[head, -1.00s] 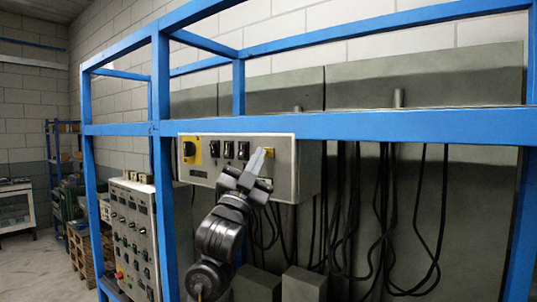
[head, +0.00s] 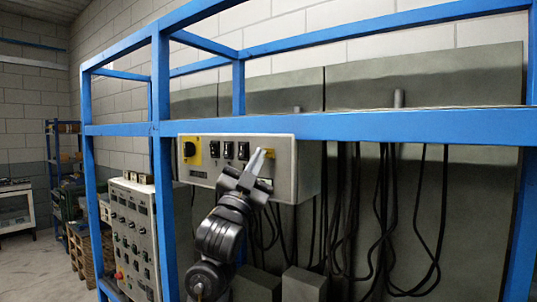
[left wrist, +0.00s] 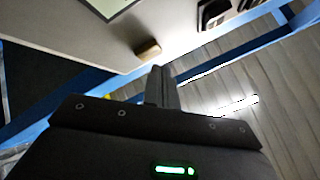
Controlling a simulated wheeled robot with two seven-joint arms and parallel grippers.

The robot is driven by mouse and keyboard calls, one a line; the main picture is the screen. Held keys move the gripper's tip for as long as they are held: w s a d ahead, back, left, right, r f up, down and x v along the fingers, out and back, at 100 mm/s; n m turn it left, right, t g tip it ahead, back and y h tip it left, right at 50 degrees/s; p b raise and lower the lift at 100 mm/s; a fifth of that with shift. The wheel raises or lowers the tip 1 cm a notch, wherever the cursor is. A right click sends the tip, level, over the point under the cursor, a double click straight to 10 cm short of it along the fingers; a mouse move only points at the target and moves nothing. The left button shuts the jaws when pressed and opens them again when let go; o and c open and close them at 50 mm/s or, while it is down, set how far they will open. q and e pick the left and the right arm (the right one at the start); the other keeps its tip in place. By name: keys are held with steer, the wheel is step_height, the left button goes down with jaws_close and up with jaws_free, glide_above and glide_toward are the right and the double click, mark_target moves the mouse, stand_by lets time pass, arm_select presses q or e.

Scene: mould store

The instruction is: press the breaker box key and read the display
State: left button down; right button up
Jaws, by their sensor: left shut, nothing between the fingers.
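The breaker box (head: 290,180) is a pale grey case under the blue beam, with a yellow-backed black knob (head: 191,150), several black switches (head: 228,150) and a small yellow patch (head: 269,156) at the right of its face. My left gripper (head: 257,161) is shut and empty in front of the right part of that face, covering some of it. In the left wrist view the shut fingers (left wrist: 159,85) point at the panel, near a small tan block-like key (left wrist: 148,49); I see a gap between them.
A blue frame (head: 162,200) stands around the box, its beam (head: 400,125) just above it. Black cables (head: 385,210) hang at the right. A second control panel (head: 133,235) stands at lower left, with shelves behind it.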

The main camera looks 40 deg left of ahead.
arm_select(q)
steer(key=shift+w, duration=0.25)
stand_by(0.7)
steer(key=shift+w, duration=0.2)
steer(key=shift+w, duration=0.3)
stand_by(0.7)
steer(key=shift+s, duration=0.75)
steer(key=shift+s+p, duration=0.75)
steer(key=shift+s, duration=1.8)
